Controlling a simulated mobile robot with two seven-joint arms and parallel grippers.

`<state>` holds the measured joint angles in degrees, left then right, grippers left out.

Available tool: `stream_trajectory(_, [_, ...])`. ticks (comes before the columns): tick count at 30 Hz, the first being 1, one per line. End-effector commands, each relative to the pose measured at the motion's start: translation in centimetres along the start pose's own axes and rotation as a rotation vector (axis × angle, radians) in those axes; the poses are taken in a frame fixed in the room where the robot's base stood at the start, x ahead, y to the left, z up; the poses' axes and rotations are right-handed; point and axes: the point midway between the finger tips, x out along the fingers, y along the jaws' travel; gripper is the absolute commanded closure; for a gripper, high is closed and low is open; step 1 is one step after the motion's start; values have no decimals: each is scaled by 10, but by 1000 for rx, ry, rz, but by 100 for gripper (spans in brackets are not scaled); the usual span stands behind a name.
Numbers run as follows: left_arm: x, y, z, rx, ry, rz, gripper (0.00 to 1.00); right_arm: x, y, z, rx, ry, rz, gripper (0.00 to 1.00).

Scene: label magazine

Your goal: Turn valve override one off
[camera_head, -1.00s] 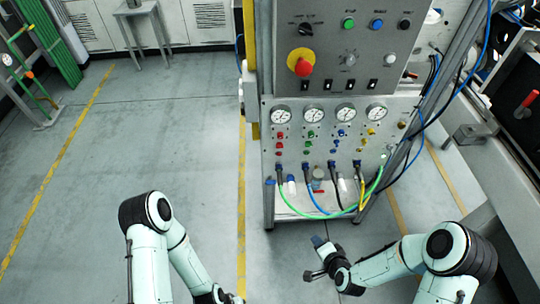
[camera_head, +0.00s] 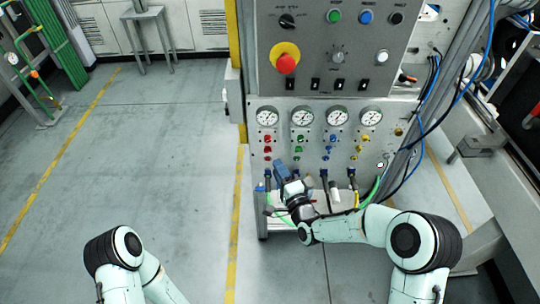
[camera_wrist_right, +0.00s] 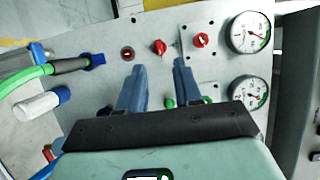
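The panel (camera_head: 385,165) carries a row of gauges, with small coloured valve knobs below each. The red knobs (camera_head: 268,138) are under the leftmost gauge. In the right wrist view, a red knob (camera_wrist_right: 160,47) lies just beyond and between my fingertips, with another red knob (camera_wrist_right: 201,40) nearer the gauge. Labels are too small to read, so I cannot tell which is override one. My right gripper (camera_head: 281,172) is in front of the panel, below the red knobs; in the wrist view its fingers (camera_wrist_right: 158,66) are apart and empty. My left gripper is out of view.
Green knobs (camera_wrist_right: 169,103) are near the right finger. Hoses, including a green one (camera_wrist_right: 30,75), plug in below the knobs. A red emergency button (camera_head: 286,62) and switches are on the upper panel. The floor (camera_head: 160,150) at left is clear.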

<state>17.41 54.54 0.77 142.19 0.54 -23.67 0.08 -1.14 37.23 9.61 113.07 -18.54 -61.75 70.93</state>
Motion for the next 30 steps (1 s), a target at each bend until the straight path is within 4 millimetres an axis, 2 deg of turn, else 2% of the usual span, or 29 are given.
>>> stream_trajectory(3, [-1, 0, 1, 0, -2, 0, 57, 25, 0, 1, -1, -1, -2, 66])
stream_trajectory(10, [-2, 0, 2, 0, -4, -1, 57, 58, 1, 0, -1, 0, 1, 66])
stream_trajectory(16, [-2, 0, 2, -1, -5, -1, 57, 69, 1, 0, -1, 0, 2, 66])
stream_trajectory(24, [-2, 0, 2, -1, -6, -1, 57, 70, 1, 0, -1, 0, 2, 66])
stream_trajectory(25, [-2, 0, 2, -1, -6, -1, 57, 70, 1, 0, -1, 0, 2, 72])
stream_trajectory(27, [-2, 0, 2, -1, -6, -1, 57, 70, 1, 0, -1, 0, 2, 95])
stream_trajectory(28, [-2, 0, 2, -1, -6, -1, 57, 70, 1, 0, -1, 0, 2, 100])
stream_trajectory(30, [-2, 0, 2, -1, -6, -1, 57, 70, 1, 0, -1, 0, 2, 100])
